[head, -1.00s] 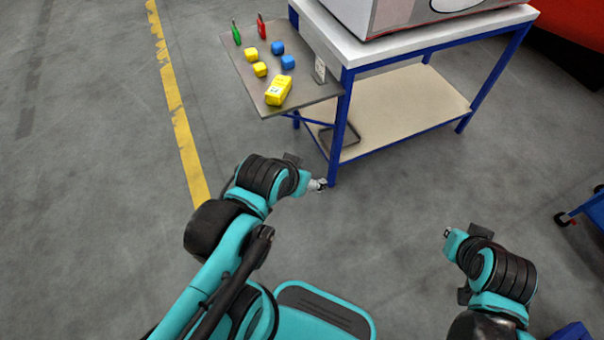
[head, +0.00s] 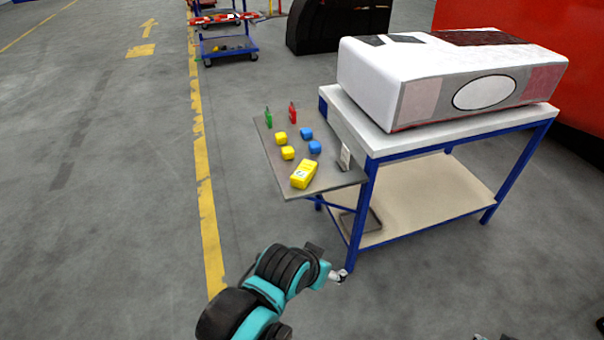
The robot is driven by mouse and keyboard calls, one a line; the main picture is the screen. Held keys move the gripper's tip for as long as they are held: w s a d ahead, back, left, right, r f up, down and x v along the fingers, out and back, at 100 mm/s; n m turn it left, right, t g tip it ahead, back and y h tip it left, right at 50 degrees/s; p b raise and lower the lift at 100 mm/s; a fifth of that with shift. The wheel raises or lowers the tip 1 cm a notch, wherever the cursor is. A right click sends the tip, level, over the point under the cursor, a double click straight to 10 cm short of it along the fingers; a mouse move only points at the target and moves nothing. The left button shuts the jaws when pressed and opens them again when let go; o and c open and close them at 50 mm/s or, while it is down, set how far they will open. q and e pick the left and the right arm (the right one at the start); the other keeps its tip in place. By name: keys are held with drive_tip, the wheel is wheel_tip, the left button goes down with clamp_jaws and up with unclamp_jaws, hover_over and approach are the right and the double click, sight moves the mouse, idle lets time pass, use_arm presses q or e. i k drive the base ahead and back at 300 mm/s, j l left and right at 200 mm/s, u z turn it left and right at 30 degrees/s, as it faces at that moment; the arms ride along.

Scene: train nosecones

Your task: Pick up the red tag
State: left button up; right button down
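The red tag (head: 292,113) stands upright at the far edge of a small grey side shelf (head: 272,170), to the right of a green tag (head: 268,118). My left gripper (head: 340,277) is low in front of the cart, well short of the shelf and apart from the tag. It is small in the picture, and whether its fingers are open or shut cannot be told. Only a sliver of my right arm's end (head: 480,337) shows at the bottom edge, so its fingers cannot be made out.
Two yellow cubes, two blue cubes and a yellow box (head: 304,174) lie on the shelf. The shelf is attached to a blue-framed cart (head: 390,140) bearing a large white nosecone (head: 420,85). Grey floor (head: 120,200) left of the shelf is clear.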

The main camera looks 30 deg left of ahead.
sight(292, 112)
drive_tip(key=i+j+z, duration=0.1)
drive_tip(key=j, duration=0.35)
drive_tip(key=i+j+z, duration=0.1)
drive_tip(key=i+j, duration=0.15)
drive_tip(key=j, duration=0.25)
drive_tip(key=i+j, duration=0.15)
drive_tip(key=j, duration=0.35)
drive_tip(key=i+j+z, duration=0.15)
drive_tip(key=j, duration=0.35)
drive_tip(key=i+j+z, duration=0.1)
drive_tip(key=j, duration=0.4)
drive_tip(key=i+j+z, duration=0.1)
drive_tip(key=j, duration=0.45)
drive_tip(key=i+j, duration=0.2)
drive_tip(key=i+j+z, duration=0.1)
drive_tip(key=j, duration=0.3)
drive_tip(key=i+j, duration=0.25)
drive_tip(key=j+z, duration=0.05)
